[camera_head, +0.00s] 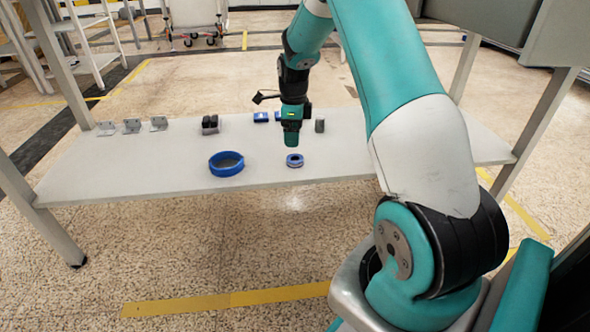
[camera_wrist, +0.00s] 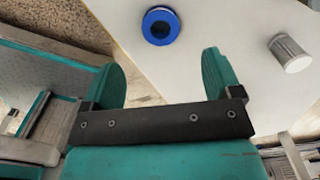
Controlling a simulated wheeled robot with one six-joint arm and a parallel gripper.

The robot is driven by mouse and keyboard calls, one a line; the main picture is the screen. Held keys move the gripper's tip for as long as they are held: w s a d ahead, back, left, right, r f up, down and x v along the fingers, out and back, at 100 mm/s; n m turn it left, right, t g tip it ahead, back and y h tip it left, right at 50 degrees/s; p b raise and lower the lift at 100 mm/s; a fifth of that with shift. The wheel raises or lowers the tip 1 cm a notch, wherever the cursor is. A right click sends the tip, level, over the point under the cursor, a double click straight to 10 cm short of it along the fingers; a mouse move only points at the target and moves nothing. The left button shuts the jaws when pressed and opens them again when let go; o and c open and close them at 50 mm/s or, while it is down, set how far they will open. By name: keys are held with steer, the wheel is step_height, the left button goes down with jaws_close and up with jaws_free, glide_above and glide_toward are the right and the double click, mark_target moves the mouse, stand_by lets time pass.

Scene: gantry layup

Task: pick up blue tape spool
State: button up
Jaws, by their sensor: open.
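My gripper (camera_head: 291,143) points down above the table, just above and behind the spool in the head view. In the wrist view the spool (camera_wrist: 160,26) lies beyond the fingertips, roughly midway between them. My gripper (camera_wrist: 165,75) is open there, with two teal fingers apart and nothing between them. The spool is apart from both fingers.
A larger blue ring-shaped bin (camera_head: 226,163) stands left of the spool. A grey metal cylinder (camera_head: 320,125) stands to the right, also in the wrist view (camera_wrist: 290,54). The table's right front is clear.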

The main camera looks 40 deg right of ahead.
mark_target(294, 158)
step_height(294, 158, down, 9)
steer(key=b, duration=0.4)
steer(key=shift+r, duration=0.2)
steer(key=c, duration=1)
